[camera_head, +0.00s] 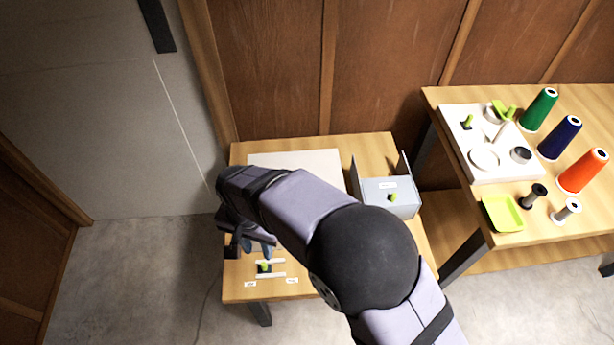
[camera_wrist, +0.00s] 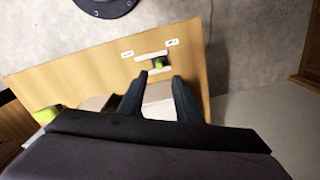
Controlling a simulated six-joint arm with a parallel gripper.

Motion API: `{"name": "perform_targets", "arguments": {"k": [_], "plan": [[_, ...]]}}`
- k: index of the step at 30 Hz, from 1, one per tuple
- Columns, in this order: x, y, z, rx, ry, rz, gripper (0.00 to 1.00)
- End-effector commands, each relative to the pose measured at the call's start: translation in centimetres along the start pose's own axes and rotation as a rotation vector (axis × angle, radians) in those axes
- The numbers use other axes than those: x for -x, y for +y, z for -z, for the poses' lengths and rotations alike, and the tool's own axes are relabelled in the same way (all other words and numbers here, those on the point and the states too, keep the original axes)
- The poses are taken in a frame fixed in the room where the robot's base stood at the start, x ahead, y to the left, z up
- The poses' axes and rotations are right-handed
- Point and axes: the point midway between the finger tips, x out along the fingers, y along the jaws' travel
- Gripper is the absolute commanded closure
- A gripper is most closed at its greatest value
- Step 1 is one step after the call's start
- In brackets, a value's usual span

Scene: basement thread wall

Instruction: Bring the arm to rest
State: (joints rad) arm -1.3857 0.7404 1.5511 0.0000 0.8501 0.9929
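My gripper (camera_wrist: 158,88) shows in the wrist view with its two dark fingers apart and nothing between them. The fingers point over a wooden table (camera_wrist: 75,72). In the head view my arm reaches across this table (camera_head: 240,290), and my gripper (camera_head: 252,243) is above its left part, partly hidden by my own wrist. A small dark piece with a yellow-green top (camera_head: 264,267) lies between white strips near the table's front edge. It also shows in the wrist view (camera_wrist: 158,64), beyond the fingertips. I cannot tell the exact height of my gripper above the table.
A grey box (camera_head: 398,208) with a yellow-green piece (camera_head: 393,197) stands at the table's right. A white board (camera_head: 300,158) lies at the back, partly hidden. The right-hand table holds green (camera_head: 540,108), blue (camera_head: 560,137) and orange (camera_head: 583,170) cones, a white tray (camera_head: 455,125) and a yellow-green dish (camera_head: 503,213).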

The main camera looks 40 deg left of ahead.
Motion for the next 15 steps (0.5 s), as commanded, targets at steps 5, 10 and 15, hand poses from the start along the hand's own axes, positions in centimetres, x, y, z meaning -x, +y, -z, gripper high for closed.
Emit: {"name": "perform_targets", "arguments": {"k": [5, 10, 15], "plan": [[0.0, 0.0, 0.0, 0.042, 0.0, 0.0, 0.69], [0.0, -0.2, 0.1, 0.203, 0.007, 0.008, 0.69], [-1.0, 0.7, -0.4, 0.446, -0.002, -0.002, 0.69]]}}
